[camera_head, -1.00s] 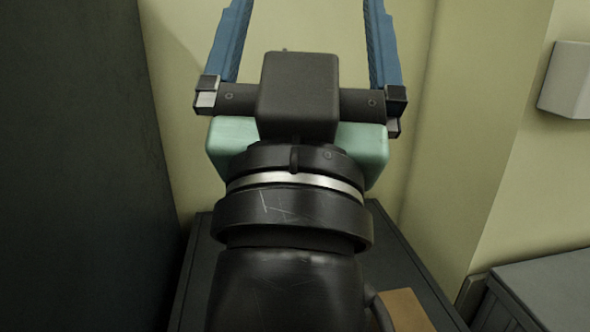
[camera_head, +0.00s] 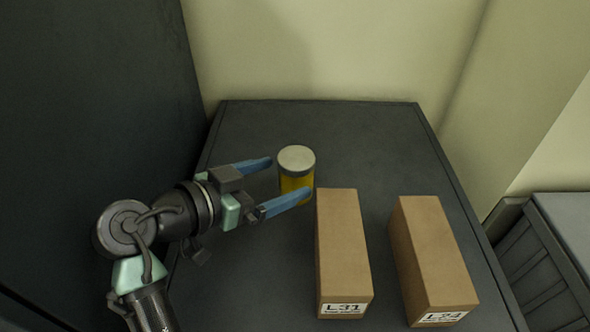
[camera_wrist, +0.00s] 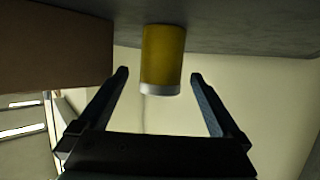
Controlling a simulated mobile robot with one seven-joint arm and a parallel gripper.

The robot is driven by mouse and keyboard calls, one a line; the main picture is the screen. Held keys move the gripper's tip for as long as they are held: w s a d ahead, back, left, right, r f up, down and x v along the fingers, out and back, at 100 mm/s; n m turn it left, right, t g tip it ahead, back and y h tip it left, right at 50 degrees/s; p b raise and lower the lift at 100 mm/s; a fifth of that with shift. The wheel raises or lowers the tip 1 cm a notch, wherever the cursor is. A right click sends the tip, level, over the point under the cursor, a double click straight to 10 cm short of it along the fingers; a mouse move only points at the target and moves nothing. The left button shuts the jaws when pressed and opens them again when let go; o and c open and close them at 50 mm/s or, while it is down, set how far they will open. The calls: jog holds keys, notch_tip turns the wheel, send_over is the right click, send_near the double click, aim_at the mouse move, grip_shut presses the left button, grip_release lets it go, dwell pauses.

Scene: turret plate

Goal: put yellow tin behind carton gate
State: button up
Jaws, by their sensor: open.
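The yellow tin (camera_head: 295,186) with a pale lid stands upright on the dark table, just beyond the left carton's far end. My gripper (camera_head: 291,180) is open and reaches in from the left, its blue fingers pointing at the tin; the nearer finger overlaps the tin's lower part in the head view. In the wrist view the tin (camera_wrist: 161,58) shows between the open fingers (camera_wrist: 158,75), apart from both. The carton gate is two brown cartons: a left carton (camera_head: 341,240) labelled L31 and a right carton (camera_head: 428,250) labelled L24, with a gap between them.
The dark table (camera_head: 370,130) is clear behind the cartons and toward the back wall. A tall dark panel (camera_head: 90,90) stands close on the left. A grey crate-like unit (camera_head: 560,235) is at the right. A brown carton side (camera_wrist: 55,50) fills the wrist view's upper left.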

aim_at(283, 176)
jog(key=p+x, duration=0.2)
jog(key=x, duration=0.2)
jog(key=shift+w+d, duration=0.2)
jog(key=shift+w, duration=0.05)
jog(key=shift+w+d+f, duration=0.1)
jog(key=shift+w+f, duration=0.05)
jog(key=c, duration=1.6)
